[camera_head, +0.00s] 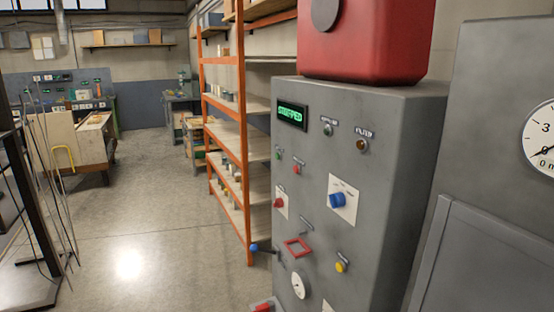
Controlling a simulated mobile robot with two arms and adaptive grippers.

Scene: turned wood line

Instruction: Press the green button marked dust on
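A tall grey control cabinet (385,140) stands at the centre right. A small green button (278,155) sits near the left edge of its front, below a display (292,115) that reads STOPPED in green. A small red button (296,169) is to the right of the green one. The label by the green button is too small to read. Neither of my grippers is in view.
The front also carries a blue knob (337,200), a yellow button (341,267) and a lever (262,248) sticking out left. A red housing (365,40) tops the cabinet. Orange shelving (243,150) stands behind it. Open floor (150,235) lies left.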

